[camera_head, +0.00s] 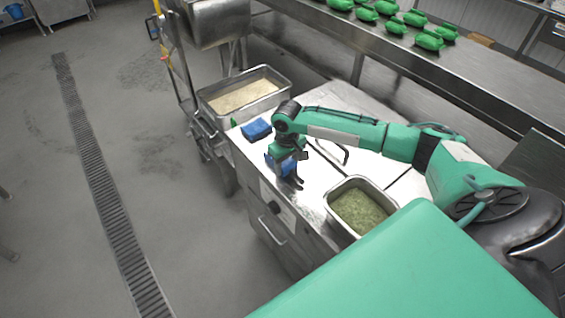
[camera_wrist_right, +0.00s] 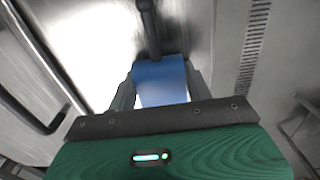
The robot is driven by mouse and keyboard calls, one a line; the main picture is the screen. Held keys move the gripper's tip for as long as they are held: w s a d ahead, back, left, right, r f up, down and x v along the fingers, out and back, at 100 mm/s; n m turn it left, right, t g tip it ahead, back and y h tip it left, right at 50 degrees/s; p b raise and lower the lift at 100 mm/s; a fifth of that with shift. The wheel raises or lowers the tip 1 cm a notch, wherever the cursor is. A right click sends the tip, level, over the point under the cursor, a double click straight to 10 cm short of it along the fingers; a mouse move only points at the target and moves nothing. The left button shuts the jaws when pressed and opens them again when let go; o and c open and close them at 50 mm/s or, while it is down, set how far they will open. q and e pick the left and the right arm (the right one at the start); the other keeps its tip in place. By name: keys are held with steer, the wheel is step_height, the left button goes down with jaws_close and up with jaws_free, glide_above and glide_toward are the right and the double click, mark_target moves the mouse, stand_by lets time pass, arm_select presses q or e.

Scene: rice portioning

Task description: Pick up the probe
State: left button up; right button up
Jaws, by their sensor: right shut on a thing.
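My right gripper (camera_head: 293,182) points down above the near-left part of the steel counter. In the right wrist view its two fingers (camera_wrist_right: 161,92) are closed on the sides of a blue block-shaped piece, which I take to be the probe (camera_wrist_right: 160,78). A dark rod extends beyond the blue piece in that view; I cannot tell whether it is part of the probe. In the head view blue also shows at the gripper, partly hidden by the wrist and fingers. I cannot tell whether the probe touches the counter. My left gripper is not in view.
A blue item (camera_head: 256,129) lies on the counter's left side. A deep pan of pale rice (camera_head: 205,100) stands behind it. A smaller pan of green food (camera_head: 334,186) sits right of my gripper.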

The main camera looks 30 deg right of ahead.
step_height(320, 180, up, 20)
steer(key=b, duration=0.3)
step_height(320, 180, up, 6)
steer(key=p, duration=0.9)
glide_above(287, 163)
steer(key=shift+a, duration=0.1)
